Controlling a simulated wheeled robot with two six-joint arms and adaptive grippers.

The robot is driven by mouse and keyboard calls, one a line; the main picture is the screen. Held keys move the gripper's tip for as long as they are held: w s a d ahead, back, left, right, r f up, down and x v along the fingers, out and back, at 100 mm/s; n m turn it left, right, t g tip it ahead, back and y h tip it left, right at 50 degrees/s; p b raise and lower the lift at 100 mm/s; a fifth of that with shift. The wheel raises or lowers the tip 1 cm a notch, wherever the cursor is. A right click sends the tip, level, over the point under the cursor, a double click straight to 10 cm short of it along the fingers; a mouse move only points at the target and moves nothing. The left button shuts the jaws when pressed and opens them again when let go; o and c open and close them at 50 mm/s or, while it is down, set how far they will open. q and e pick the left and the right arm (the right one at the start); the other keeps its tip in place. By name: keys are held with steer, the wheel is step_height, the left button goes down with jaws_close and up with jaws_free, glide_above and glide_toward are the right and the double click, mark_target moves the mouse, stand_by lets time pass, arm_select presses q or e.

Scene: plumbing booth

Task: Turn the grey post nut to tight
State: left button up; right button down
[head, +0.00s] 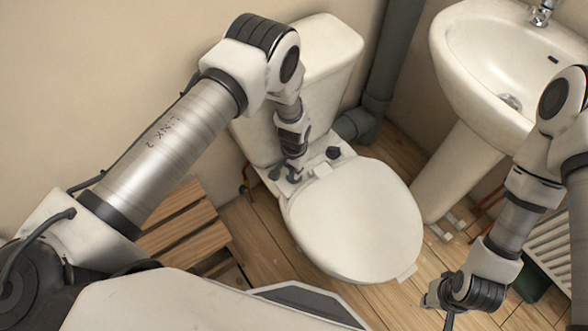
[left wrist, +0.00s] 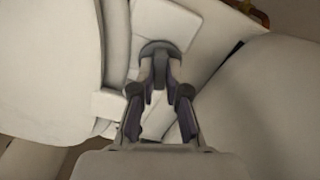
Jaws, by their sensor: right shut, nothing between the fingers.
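The grey post nut (left wrist: 160,48) shows in the left wrist view as a round dark-grey piece with an upright grip on a white hinge block. My left gripper (left wrist: 160,85) has its two fingertips closed in on either side of that grip. In the head view my left gripper (head: 291,165) points down at the back of the toilet seat, by the grey nut (head: 294,177), which it partly covers. My right gripper (head: 436,297) is shut and empty over the floor at the lower right.
The toilet lid (head: 358,220) is down, with the cistern (head: 325,55) behind. A dark round fitting (head: 333,153) sits at the other hinge. The sink (head: 490,60) and pedestal stand to the right. A wooden slatted stool (head: 185,225) is at left.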

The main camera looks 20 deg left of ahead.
arm_select(q)
steer(key=o, duration=0.5)
steer(key=shift+s+f, duration=0.15)
step_height(320, 180, up, 12)
stand_by(0.4)
